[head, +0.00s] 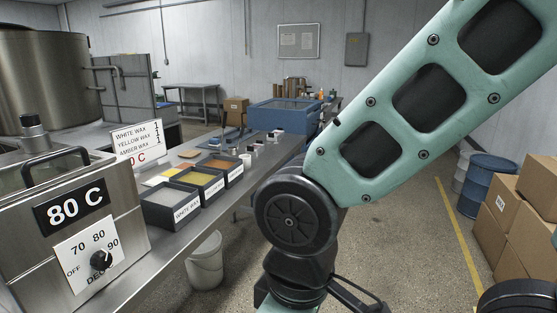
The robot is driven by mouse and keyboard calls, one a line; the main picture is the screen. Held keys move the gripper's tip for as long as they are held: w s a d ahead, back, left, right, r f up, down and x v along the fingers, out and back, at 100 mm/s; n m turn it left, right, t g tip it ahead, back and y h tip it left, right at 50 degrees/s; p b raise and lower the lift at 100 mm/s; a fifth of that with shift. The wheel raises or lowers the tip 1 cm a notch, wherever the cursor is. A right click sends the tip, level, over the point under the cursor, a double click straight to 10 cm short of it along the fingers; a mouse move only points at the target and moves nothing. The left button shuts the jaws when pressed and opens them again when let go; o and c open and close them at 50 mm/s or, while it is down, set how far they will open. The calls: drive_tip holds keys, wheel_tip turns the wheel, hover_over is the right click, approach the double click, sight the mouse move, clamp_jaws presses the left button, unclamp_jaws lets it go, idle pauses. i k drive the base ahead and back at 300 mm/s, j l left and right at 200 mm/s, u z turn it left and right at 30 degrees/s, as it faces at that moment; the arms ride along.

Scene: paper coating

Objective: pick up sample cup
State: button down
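A small white cup-like item (246,160) stands on the metal bench (160,232), just past the wax trays and close to the bench's right edge. It is small in the picture, and I cannot tell for sure that it is the sample cup. My arm crosses the right half of the head view, with its joint standing beside the bench. My gripper is not in view, so whether it is open or holds anything does not show.
A heater box marked 80 C (75,212) fills the near left. Dark wax trays (171,207) line the bench, with a wax sign (137,141) behind. A white bucket (206,265) stands on the floor below. Boxes (506,204) and blue drums (487,184) stand right.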

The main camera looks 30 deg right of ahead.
sight(245, 162)
drive_tip(key=i+l+z, duration=0.15)
drive_tip(key=l, duration=0.45)
drive_tip(key=i+l+z, duration=0.1)
drive_tip(key=i+z, duration=0.25)
drive_tip(key=i, duration=0.6)
drive_tip(key=i+j+z, duration=0.15)
drive_tip(key=i+z, duration=0.25)
drive_tip(key=i, duration=0.55)
drive_tip(key=i+j, duration=0.2)
drive_tip(key=j, duration=0.1)
